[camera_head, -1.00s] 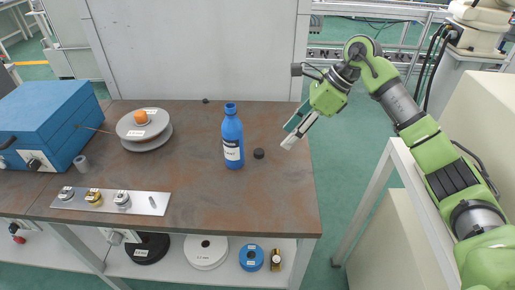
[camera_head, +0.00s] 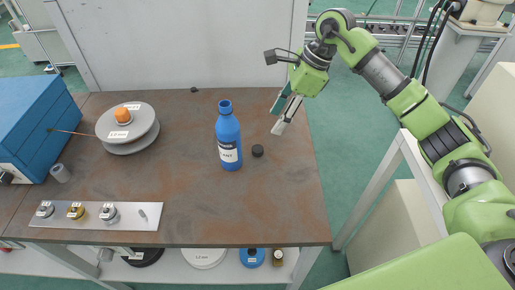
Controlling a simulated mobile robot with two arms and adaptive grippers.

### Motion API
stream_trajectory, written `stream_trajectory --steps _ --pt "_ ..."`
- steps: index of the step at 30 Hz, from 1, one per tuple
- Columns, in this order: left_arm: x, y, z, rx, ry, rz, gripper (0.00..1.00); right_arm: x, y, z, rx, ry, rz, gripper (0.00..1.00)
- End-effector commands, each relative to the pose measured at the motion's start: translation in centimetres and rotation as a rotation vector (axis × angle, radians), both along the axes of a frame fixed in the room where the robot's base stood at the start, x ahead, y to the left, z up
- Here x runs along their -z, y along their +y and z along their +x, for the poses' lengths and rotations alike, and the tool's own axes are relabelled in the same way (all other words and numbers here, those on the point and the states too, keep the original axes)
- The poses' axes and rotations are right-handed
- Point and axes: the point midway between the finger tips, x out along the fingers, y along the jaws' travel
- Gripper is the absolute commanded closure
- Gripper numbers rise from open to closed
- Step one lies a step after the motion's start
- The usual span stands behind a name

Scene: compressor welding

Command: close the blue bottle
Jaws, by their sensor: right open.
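A blue bottle (camera_head: 228,137) with a white label stands upright on the brown tabletop; no cap shows on its neck. A small black cap (camera_head: 257,150) lies on the table just right of the bottle, apart from it. My right gripper (camera_head: 280,117) is open and empty, above the table's right side, up and to the right of the cap, with its fingers pointing down and left. My left gripper is not in view.
A metal plate (camera_head: 95,214) with several fittings lies at the front left. The front right tabletop (camera_head: 270,205) is clear.

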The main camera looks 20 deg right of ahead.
Motion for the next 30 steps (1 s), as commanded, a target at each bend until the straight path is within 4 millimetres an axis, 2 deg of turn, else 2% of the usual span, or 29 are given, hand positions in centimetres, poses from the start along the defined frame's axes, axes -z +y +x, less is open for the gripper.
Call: stream_trajectory --steps 5,12,16,25,30 --pt "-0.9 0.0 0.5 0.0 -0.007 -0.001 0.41 3.0 1.3 0.2 -0.001 0.008 0.001 0.56" --pt "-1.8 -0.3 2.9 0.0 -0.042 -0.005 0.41 6.7 2.7 0.8 -0.001 0.004 0.001 0.56" --pt "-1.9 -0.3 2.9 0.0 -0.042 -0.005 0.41 7.4 2.9 0.9 0.0 0.003 0.0 0.56" --pt "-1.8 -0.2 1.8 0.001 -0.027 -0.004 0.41 7.5 3.0 0.9 -0.001 0.002 0.0 0.56" --pt "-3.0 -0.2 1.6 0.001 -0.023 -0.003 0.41 9.0 3.5 1.4 0.001 0.008 0.001 0.56"
